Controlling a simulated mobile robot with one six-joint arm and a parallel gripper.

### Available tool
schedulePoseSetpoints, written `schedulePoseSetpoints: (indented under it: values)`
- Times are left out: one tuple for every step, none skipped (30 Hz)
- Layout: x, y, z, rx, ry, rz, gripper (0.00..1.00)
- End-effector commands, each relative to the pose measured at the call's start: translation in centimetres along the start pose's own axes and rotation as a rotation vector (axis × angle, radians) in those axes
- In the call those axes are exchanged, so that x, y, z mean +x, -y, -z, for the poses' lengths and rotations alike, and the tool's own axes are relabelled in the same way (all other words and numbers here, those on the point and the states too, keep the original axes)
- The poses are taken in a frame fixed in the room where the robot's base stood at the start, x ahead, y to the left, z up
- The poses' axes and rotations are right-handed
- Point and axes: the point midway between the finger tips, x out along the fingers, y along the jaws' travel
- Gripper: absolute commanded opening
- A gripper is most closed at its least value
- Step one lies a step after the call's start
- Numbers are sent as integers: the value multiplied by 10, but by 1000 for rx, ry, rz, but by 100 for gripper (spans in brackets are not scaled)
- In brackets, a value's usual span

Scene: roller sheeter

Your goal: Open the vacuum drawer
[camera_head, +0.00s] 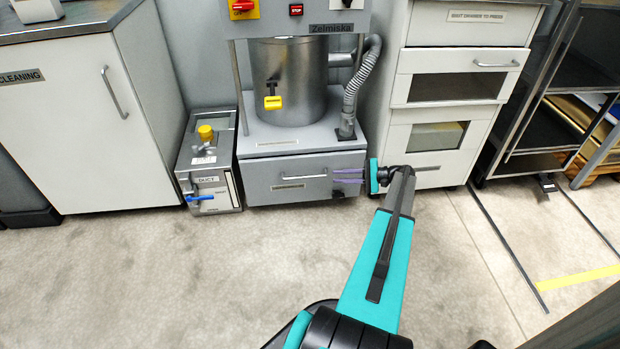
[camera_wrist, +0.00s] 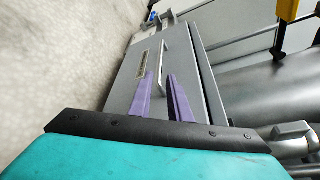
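The vacuum drawer (camera_head: 262,174) is the wide grey front at the bottom of the machine, under the steel cylinder. It looks closed or nearly so. Its thin metal bar handle (camera_head: 303,177) runs along the front, above a small label. My gripper (camera_head: 347,175) reaches in from the right, with its purple fingers in front of the drawer's right part. In the wrist view my gripper (camera_wrist: 161,75) has its two fingers apart, pointing at the handle (camera_wrist: 162,58). The near end of the handle lies in line with the gap between the fingers. I cannot tell whether they touch it.
A duct box (camera_head: 208,178) with a yellow cap and blue lever stands left of the drawer. A white cabinet (camera_head: 75,110) is farther left. White drawers (camera_head: 455,90) stand to the right, beside a dark rack (camera_head: 545,110). The floor (camera_head: 200,270) in front is clear.

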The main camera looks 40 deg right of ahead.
Motion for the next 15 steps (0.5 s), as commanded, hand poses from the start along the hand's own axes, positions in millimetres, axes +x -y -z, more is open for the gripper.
schedulePoseSetpoints:
  values:
    - [6, -1, 0, 0, 1, -1, 17]
    - [9, -1, 0, 0, 1, -1, 17]
    - [14, -2, 0, 0, 1, -1, 17]
    - [17, -2, 0, 0, 1, -1, 17]
    - [21, -2, 0, 0, 1, 0, 17]
    - [26, -2, 0, 0, 2, 0, 17]
    - [30, -2, 0, 0, 2, 0, 17]
    - [35, -2, 0, 0, 2, 0, 17]
    - [41, -2, 0, 0, 2, -1, 17]
    - [45, -2, 0, 0, 2, -1, 17]
    - [49, -2, 0, 0, 1, -1, 17]
    - [55, -2, 0, 0, 2, -1, 17]
    - [59, -2, 0, 0, 2, -1, 17]
    - [64, -2, 0, 0, 2, -2, 17]
    - [69, -2, 0, 0, 2, -1, 17]
